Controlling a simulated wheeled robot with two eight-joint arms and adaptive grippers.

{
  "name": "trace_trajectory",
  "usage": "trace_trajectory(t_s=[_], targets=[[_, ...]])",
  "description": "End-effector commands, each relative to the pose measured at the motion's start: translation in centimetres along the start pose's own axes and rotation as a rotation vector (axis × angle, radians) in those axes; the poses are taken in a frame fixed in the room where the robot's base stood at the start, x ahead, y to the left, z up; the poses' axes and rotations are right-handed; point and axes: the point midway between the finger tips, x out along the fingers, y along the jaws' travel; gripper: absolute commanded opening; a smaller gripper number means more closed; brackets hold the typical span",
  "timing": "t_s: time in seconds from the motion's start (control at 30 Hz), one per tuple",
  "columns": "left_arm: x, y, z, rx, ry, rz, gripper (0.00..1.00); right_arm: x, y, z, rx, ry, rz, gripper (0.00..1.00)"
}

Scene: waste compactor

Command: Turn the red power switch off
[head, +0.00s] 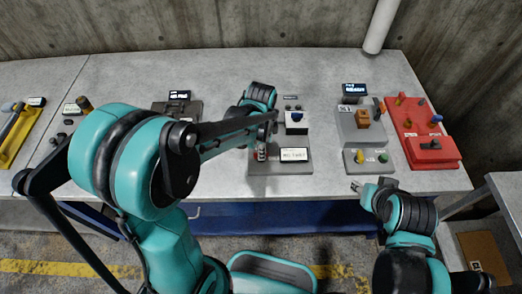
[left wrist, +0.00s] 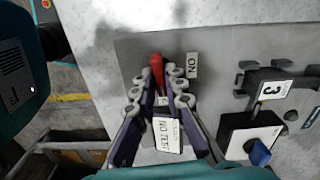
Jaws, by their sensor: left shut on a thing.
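The red power switch (left wrist: 157,70) is a small red lever on a grey panel (left wrist: 128,55), beside a white ON label (left wrist: 192,65) in the left wrist view. My left gripper (left wrist: 161,88) has its two fingers on either side of the lever and is shut on it. In the head view only a bit of the red switch (head: 261,153) shows below my left gripper (head: 262,135), at the left of the panel. My right gripper (head: 356,186) is low at the table's front edge, away from the panel; its finger opening is too small to tell.
A white-labelled plate (head: 294,155) lies on the same panel. A blue knob box (head: 296,118) stands behind it. Grey blocks with an orange part (head: 362,117) and a red panel (head: 420,130) are to the right.

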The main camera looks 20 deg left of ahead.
Motion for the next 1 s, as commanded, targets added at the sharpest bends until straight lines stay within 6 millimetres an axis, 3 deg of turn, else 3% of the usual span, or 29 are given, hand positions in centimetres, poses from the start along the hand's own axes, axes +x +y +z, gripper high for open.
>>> trace_trajectory(t_s=[0.3,0.83,0.93,1.0], targets=[[0.01,0.0,0.01,0.117,0.0,0.0,0.0,-0.05,0.0,-0.04,0.0,0.0,0.0,0.4],[0.02,0.0,0.01,0.141,0.0,0.0,0.0,-0.06,0.0,-0.04,0.0,0.0,0.0,0.4],[0.01,0.01,0.01,0.141,0.0,0.0,0.32,-0.05,0.0,-0.04,0.0,0.0,0.0,0.4],[0.01,0.0,0.0,0.14,0.0,0.0,0.32,-0.06,0.0,-0.04,0.0,0.0,0.0,0.4]])
